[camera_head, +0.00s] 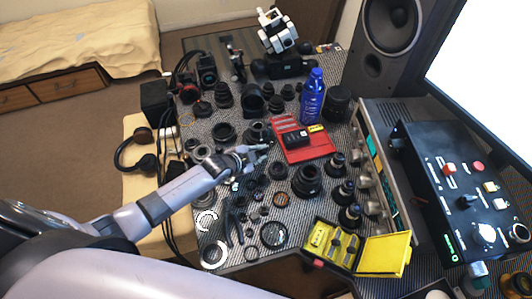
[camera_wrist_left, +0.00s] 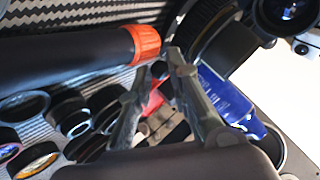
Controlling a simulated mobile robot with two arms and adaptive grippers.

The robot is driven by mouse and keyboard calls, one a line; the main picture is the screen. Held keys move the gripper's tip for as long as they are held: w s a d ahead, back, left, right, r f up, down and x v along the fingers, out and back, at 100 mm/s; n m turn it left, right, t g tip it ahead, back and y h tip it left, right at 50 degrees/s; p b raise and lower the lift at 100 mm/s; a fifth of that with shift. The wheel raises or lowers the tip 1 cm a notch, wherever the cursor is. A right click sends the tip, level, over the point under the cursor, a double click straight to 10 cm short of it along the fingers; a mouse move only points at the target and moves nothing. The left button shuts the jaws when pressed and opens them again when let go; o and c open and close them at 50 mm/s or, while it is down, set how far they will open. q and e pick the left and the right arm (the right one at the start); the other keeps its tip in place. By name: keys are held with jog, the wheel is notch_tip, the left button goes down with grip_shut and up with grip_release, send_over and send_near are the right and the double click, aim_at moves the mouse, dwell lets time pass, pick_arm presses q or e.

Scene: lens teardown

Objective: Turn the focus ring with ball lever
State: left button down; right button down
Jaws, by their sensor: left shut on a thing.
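My left gripper (camera_head: 262,149) reaches in from the left to the middle of the crowded table, beside a dark lens (camera_head: 257,132). In the left wrist view, my left gripper's fingertips (camera_wrist_left: 161,68) close around a small black ball (camera_wrist_left: 160,71), which looks like the ball lever. Right by the tips is a black barrel (camera_wrist_left: 70,60) ending in an orange ring (camera_wrist_left: 145,41). I cannot tell which ring the ball belongs to, and the gripper partly hides that spot. My right gripper is not in view.
Loose lenses and rings crowd the table around the gripper. A red mat (camera_head: 317,154), a blue bottle (camera_head: 312,97) and an open yellow case (camera_head: 382,255) are to the right. A black control box (camera_head: 455,215) and a speaker (camera_head: 383,45) border the right side.

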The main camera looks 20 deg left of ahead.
pick_arm(q)
jog(key=shift+a, duration=0.1)
jog(key=c, duration=1.8)
grip_release()
jog(key=shift+s, duration=0.1)
jog(key=v, duration=1.2)
jog(key=shift+a, duration=0.1)
jog(key=shift+c, duration=0.2)
